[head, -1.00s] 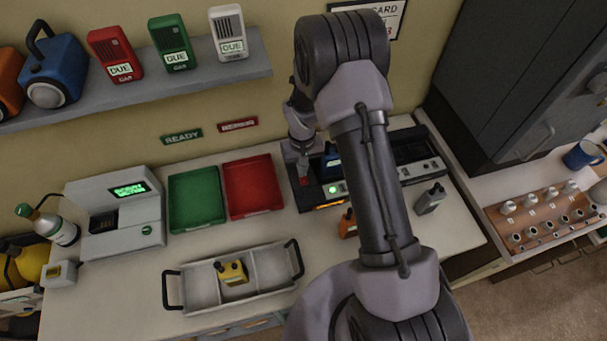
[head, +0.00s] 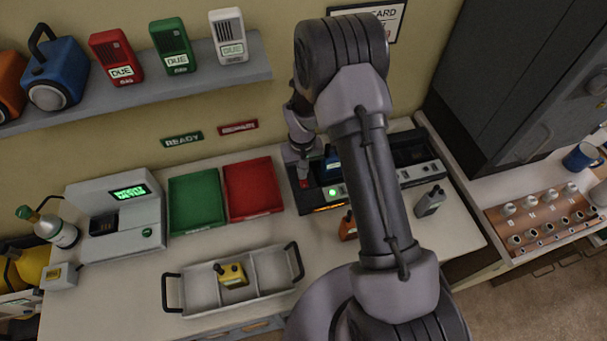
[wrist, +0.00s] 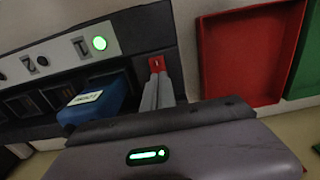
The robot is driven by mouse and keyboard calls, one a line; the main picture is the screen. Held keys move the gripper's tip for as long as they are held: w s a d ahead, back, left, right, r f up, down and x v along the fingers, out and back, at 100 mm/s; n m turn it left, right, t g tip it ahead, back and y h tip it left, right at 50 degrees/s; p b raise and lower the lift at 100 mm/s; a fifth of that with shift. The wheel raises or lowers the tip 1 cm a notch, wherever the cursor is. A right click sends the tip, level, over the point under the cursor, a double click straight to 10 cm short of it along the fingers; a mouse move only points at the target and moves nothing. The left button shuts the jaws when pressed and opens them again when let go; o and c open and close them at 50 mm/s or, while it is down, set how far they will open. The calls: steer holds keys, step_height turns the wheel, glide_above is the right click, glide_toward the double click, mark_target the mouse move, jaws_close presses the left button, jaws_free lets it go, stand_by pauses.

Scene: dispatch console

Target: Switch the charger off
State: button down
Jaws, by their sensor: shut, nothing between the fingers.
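The charger (head: 410,148) is a long dark unit with numbered bays at the back of the counter. It also shows in the wrist view (wrist: 145,28). A green lamp (wrist: 100,43) glows beside the number 1. A small red switch (wrist: 156,63) sits at the charger's end, marked with a white line. My gripper (wrist: 157,77) is shut and empty, its fingertips at the red switch; I cannot tell if they touch it. In the head view my gripper (head: 303,177) is over the charger's left end. A blue gas detector (wrist: 95,105) stands in the first bay.
A red tray (head: 252,188) and a green tray (head: 196,200) lie left of the charger. An orange detector (head: 347,226) and a grey detector (head: 430,202) stand in front of it. A carrier (head: 265,275) holds a yellow detector (head: 232,275).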

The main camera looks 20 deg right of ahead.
step_height(320, 180, down, 4)
steer(key=shift+f, duration=0.1)
steer(key=shift+r+p, duration=2.05)
steer(key=shift+r, duration=1.35)
steer(key=shift+s+r, duration=0.1)
steer(key=shift+r, duration=0.05)
